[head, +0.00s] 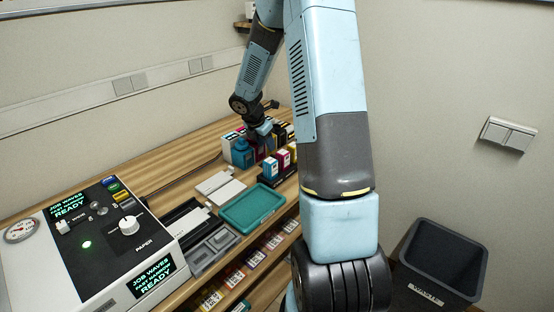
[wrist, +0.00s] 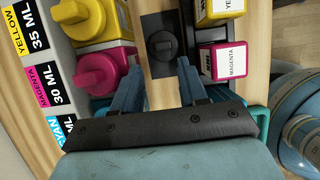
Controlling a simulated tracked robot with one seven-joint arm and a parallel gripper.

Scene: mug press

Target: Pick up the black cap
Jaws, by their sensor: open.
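In the wrist view a small dark round piece with a raised ridge, which looks like the black cap (wrist: 162,45), lies just beyond my fingertips, between the bottles and the cartridges. I cannot tell whether it rests on the wood or on a dark base. My gripper (wrist: 160,74) is open and empty, with one blue finger to either side of the cap's line and the cap a little ahead. In the head view my gripper (head: 262,132) is at the far end of the bench; the cap cannot be made out there.
A yellow bottle (wrist: 90,22) and a magenta bottle (wrist: 100,72) stand close to the left finger. A magenta cartridge (wrist: 225,62) and a yellow cartridge (wrist: 215,10) sit close on the right. A teal tray (head: 253,208), a printer-like machine (head: 90,250) and a dark bin (head: 440,262) are farther off.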

